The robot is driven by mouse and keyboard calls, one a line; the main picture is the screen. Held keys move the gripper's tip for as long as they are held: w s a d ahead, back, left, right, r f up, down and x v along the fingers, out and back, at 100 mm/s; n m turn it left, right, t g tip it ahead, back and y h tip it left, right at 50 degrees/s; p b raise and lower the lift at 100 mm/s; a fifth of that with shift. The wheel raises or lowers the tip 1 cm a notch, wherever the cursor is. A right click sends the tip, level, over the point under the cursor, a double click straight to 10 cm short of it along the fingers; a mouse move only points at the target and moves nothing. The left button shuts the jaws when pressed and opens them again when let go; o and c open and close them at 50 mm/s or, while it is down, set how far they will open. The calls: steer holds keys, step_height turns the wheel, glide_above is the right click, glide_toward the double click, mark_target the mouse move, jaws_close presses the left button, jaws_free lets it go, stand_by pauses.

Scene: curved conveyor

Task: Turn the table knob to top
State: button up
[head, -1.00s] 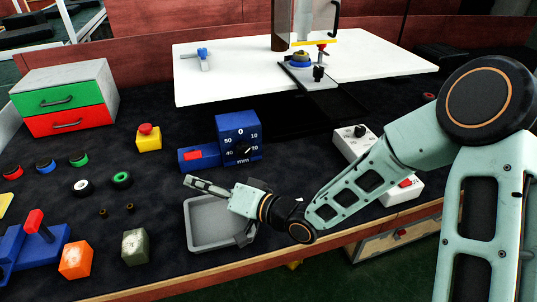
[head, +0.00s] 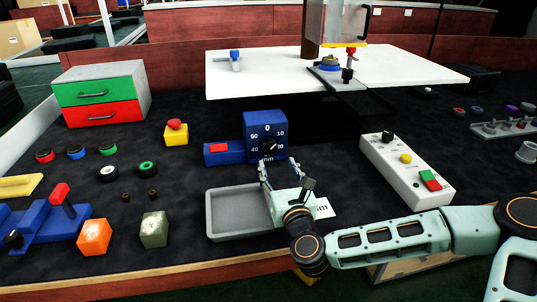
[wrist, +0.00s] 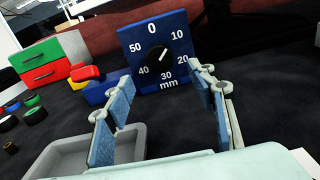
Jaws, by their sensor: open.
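A blue dial box (head: 266,124) stands on the dark table, marked in mm with 0 at the top. Its round black knob (head: 268,146) is in the middle of the face. In the wrist view the knob (wrist: 158,55) shows a light mark that appears to point up and right, toward 10. My gripper (head: 278,168) is open and empty in front of the box, fingers toward it. In the wrist view the gripper (wrist: 160,82) has its blue-padded fingers spread either side of the knob, nearer the camera and apart from it.
A grey tray (head: 213,213) lies just left of my gripper. A blue block with a red button (head: 221,148) adjoins the dial box's left side. A white control box (head: 405,172) with its own black knob stands right. A white tabletop (head: 270,75) is behind.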

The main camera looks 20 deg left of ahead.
mark_target(270, 149)
steer(key=b+x, duration=0.1)
steer(key=x, duration=0.7)
steer(key=shift+w+a, duration=0.1)
steer(key=shift+a, duration=0.05)
steer(key=shift+c, duration=0.2)
steer(key=c, duration=1.1)
steer(key=shift+n, duration=0.3)
steer(key=n, duration=0.4)
steer(key=shift+n, duration=2.3)
